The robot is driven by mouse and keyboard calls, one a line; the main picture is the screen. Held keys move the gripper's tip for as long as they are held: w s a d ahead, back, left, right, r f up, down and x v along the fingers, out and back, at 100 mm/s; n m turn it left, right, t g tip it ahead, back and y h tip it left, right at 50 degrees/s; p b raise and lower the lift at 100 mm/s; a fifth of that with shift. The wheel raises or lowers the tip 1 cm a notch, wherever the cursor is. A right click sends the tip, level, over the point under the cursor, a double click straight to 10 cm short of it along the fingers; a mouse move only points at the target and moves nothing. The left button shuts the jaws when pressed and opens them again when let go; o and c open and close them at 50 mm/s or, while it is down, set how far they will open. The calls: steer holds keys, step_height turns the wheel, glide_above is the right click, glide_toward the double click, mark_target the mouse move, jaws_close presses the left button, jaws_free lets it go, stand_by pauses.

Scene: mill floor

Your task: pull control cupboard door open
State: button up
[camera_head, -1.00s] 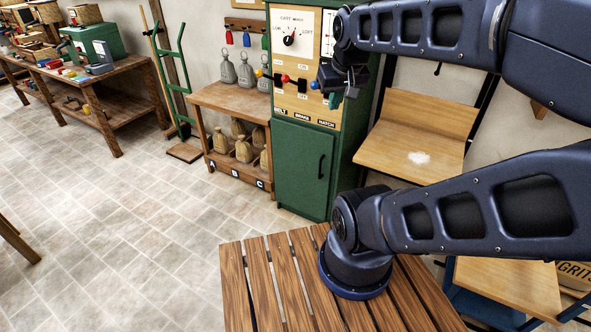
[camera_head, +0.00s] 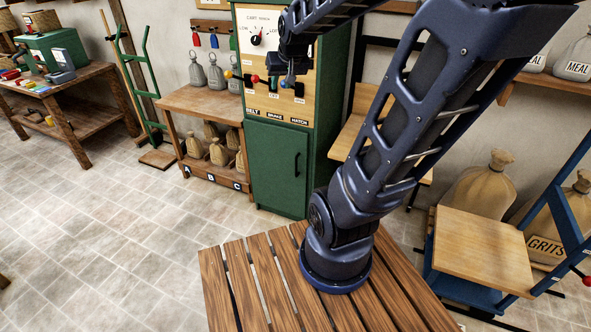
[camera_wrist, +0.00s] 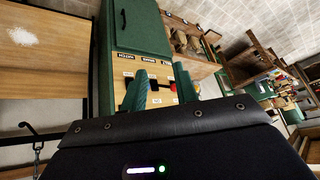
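The control cupboard (camera_head: 325,130) is a tall green cabinet with a dial and lever panel above. Its lower green door (camera_head: 270,165) looks shut, with a black vertical handle (camera_head: 297,165) near its right edge. In the wrist view the door (camera_wrist: 145,25) and its handle (camera_wrist: 123,18) are at the top. My gripper (camera_head: 289,78) hangs in front of the lever panel, above the door and apart from the handle. In the wrist view its two green fingers (camera_wrist: 161,88) stand apart. A red lever knob shows between them; whether they touch it I cannot tell.
A wooden shelf (camera_head: 200,100) with sacks stands left of the cupboard. A slatted wooden platform (camera_head: 230,275) is in front. A wooden board (camera_head: 350,130) lies to the right. A blue-framed stand (camera_head: 480,250) and sacks are further right. The tiled floor (camera_head: 110,225) at left is clear.

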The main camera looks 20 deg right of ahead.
steer(key=w+f+m+t, duration=0.1)
steer(key=w+f, duration=0.3)
steer(key=w, duration=0.4)
steer(key=w+d+f+m+t, duration=0.1)
steer(key=w+f, duration=0.2)
steer(key=w, duration=0.4)
steer(key=w+f+t, duration=0.1)
steer(key=w+f, duration=0.3)
steer(key=w, duration=0.4)
steer(key=w+d+f+m+t+h, duration=0.1)
steer(key=w+d+f+h, duration=0.1)
steer(key=w+f, duration=0.5)
steer(key=w+d+f+m+t+h, duration=0.15)
steer(key=w+f, duration=0.35)
steer(key=f, duration=0.5)
steer(key=m+t+h, duration=0.2)
steer(key=t+h, duration=0.1)
steer(key=h, duration=0.4)
glide_toward(296, 169)
steer(key=shift+n, duration=0.25)
steer(key=x, duration=1)
steer(key=shift+w+d+r, duration=0.1)
steer(key=shift+w+d, duration=0.05)
steer(key=shift+w, duration=0.1)
steer(key=shift+c, duration=0.4)
jaws_close()
